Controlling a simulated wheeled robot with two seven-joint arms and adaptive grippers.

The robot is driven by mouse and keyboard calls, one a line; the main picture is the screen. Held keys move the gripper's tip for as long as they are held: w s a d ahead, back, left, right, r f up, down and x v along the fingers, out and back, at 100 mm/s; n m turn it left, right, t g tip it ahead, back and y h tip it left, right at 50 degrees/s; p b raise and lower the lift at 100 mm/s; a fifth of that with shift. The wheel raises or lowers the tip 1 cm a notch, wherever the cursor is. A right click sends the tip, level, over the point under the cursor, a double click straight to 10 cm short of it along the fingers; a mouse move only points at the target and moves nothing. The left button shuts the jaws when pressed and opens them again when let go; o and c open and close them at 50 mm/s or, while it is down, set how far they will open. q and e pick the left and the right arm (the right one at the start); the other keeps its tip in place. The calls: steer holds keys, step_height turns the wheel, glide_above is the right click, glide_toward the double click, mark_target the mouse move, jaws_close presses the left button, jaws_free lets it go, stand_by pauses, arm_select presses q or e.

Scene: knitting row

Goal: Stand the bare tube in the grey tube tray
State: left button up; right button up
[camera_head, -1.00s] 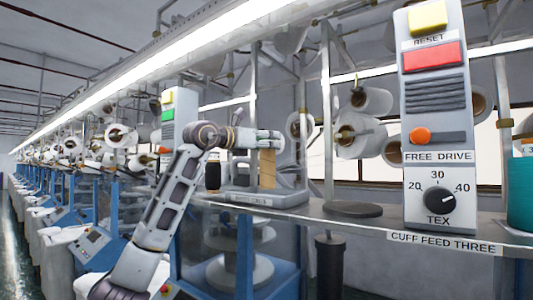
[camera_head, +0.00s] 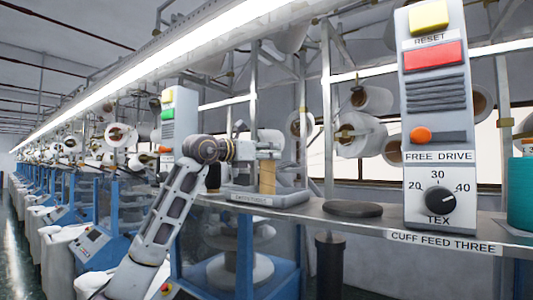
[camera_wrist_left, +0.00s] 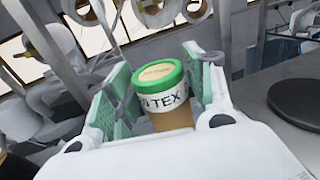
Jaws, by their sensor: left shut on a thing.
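The bare tube (camera_head: 267,178) is tan and upright. In the left wrist view the tube (camera_wrist_left: 170,117) shows a green rim and a white band reading TEX. My left gripper (camera_head: 268,150) is shut on its upper part, with a green pad on each side. The grey tube tray (camera_head: 290,200) lies on the shelf directly below the tube. The tube's lower end is at the tray's top; I cannot tell whether it rests there. My right gripper is not in view.
A dark spool (camera_head: 213,178) stands left of the tray, partly behind my arm. A flat dark disc (camera_head: 353,209) lies to its right. The tall grey control box (camera_head: 437,130) and a teal cylinder (camera_head: 522,195) stand further right. Metal posts rise behind the tray.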

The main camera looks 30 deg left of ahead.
arm_select(q)
steer(key=o, duration=0.9)
steer(key=shift+s+r, duration=0.1)
steer(key=b+v, duration=0.4)
steer(key=v, duration=0.8)
